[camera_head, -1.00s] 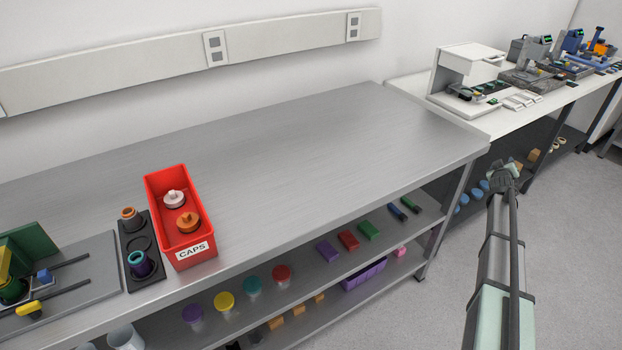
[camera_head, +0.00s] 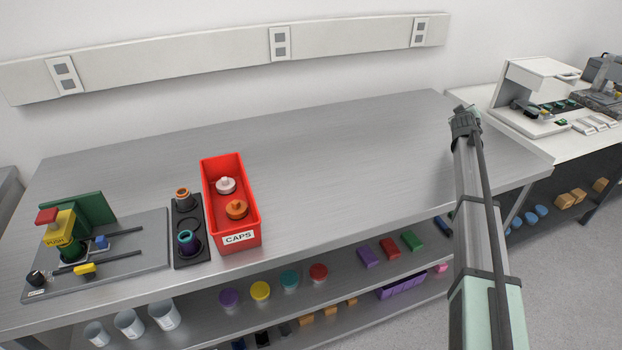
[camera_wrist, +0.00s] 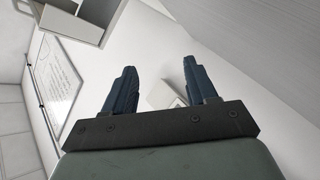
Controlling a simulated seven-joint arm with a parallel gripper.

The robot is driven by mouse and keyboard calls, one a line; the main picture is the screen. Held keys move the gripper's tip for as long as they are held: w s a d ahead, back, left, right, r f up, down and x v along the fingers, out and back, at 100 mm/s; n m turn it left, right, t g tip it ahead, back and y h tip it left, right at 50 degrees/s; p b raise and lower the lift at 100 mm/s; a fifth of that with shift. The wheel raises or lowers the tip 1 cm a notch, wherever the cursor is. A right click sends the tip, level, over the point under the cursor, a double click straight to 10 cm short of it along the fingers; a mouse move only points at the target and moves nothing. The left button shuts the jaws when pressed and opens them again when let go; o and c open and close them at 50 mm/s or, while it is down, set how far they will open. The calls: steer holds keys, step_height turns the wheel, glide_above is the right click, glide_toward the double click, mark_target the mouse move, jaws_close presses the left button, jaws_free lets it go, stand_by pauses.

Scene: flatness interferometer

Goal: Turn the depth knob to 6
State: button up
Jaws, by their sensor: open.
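A small black knob (camera_head: 36,278) with a pale label sits at the front left corner of a grey fixture plate (camera_head: 135,262). The label is too small to read, and I cannot tell the knob's setting. The fixture also carries a yellow block marked PUSH (camera_head: 60,228) with a red top, a green upright panel (camera_head: 90,212) and two dark rods. My gripper (camera_head: 463,112) is far to the right of the knob, over the right end of the bench. In the wrist view its two dark fingers (camera_wrist: 155,80) are apart with nothing held between them.
A red CAPS bin (camera_head: 250,236) and a black two-place holder (camera_head: 191,251) stand right of the fixture. The grey bench top (camera_head: 350,165) between bin and arm is clear. Shelves below hold cups and blocks. A white machine (camera_head: 540,90) stands at the right.

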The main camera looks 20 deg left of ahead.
steer(key=s+a+r+n+g+y, duration=0.1)
steer(key=s+a, duration=0.3)
steer(key=a, duration=0.8)
steer(key=s+a+n+g+y, duration=0.1)
steer(key=s+a+n, duration=0.15)
steer(key=a, duration=0.95)
steer(key=s+a+r+n+g+y, duration=0.1)
steer(key=s+a, duration=0.3)
steer(key=a, duration=0.7)
steer(key=s+a+r+n+g+y, duration=0.1)
steer(key=s+a+n+g, duration=0.1)
steer(key=s+a, duration=1.1)
steer(key=s+a+r+n+g+y, duration=0.1)
steer(key=s+a+n+g, duration=0.1)
steer(key=s+a, duration=1.05)
steer(key=s+a+r+n+g, duration=0.2)
steer(key=s+a+n+g, duration=0.1)
steer(key=s+a, duration=1.2)
steer(key=s+a+r+n+g, duration=0.1)
steer(key=s+a+n, duration=0.15)
steer(key=s, duration=0.75)
steer(key=s+a+r+n+g, duration=0.1)
steer(key=s+a, duration=0.3)
steer(key=s, duration=0.7)
steer(key=n+g+h, duration=0.3)
steer(key=h, duration=0.1)
glide_above(33, 276)
step_height(33, 276, down, 14)
steer(key=shift+a+r, duration=0.1)
steer(key=shift+r, duration=0.05)
